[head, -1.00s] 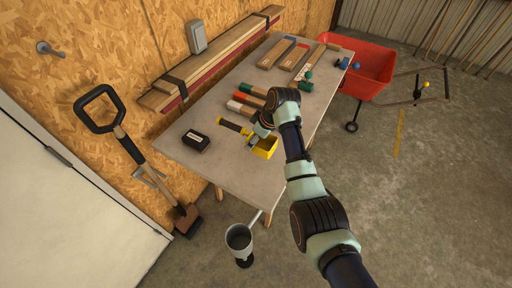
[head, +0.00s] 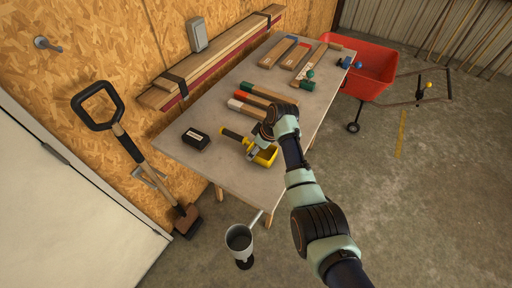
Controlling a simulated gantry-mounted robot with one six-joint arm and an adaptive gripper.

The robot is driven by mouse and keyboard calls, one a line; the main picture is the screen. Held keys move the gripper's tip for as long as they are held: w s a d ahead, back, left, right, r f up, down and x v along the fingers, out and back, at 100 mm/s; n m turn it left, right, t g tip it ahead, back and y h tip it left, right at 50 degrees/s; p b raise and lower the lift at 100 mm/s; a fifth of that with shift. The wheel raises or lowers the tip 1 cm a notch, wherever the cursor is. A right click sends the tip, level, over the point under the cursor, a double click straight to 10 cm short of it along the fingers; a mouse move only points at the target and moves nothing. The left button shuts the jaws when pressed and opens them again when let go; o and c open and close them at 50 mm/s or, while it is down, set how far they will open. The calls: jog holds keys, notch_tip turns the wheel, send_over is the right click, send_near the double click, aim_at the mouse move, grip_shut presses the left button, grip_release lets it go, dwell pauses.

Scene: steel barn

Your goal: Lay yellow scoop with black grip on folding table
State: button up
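The yellow scoop with black grip (head: 266,156) is over the near part of the grey-topped folding table (head: 190,163), its black grip pointing to the upper left. My gripper (head: 255,149) reaches in from the right and appears shut on the scoop between its grip and its yellow bowl. My wrist and fingers hide part of the scoop. The scoop is very close to the tabletop; I cannot tell whether it touches.
A black box (head: 195,139) lies left of the scoop. Several wooden blocks with coloured ends (head: 250,104) lie behind it. A red cart (head: 365,70) stands right of the table, a grey metal scoop or cup (head: 239,238) below its front edge, and a shovel (head: 145,165) leans left.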

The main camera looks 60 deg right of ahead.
jog(key=shift+o, duration=0.4)
jog(key=shift+r, duration=0.25)
jog(key=p+v, duration=0.3)
jog(key=v, duration=0.8)
jog(key=shift+s+r+p, duration=0.25)
jog(key=shift+r+p, duration=0.1)
